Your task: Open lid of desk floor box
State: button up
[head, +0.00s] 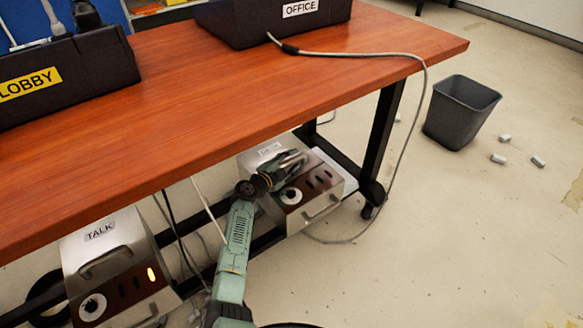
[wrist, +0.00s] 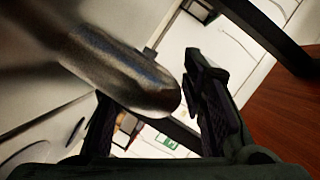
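The desk floor box (head: 330,180) is a silver metal box with a dark brown front panel, under the right end of the table. Its small top label (head: 269,148) is hard to read, and its lid looks down. My gripper (head: 292,160) is over the top of this box and hides part of the lid. In the wrist view my gripper (wrist: 160,105) has its fingers apart. A rounded grey metal bar (wrist: 125,75), seemingly the lid's handle, reaches in between them. It looks close to the left finger and apart from the right one. I cannot tell whether it touches.
The red-brown table (head: 250,75) overhangs the box, with a black leg (head: 382,135) close right. A grey cable (head: 408,135) hangs beside it. A TALK box (head: 110,250) stands left. LOBBY (head: 60,75) and OFFICE (head: 270,15) boxes are on top. A bin (head: 460,112) stands right.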

jog(key=shift+w+d, duration=0.2)
jog(key=shift+w, duration=0.1)
jog(key=shift+c, duration=0.2)
grip_shut()
dwell(0.6)
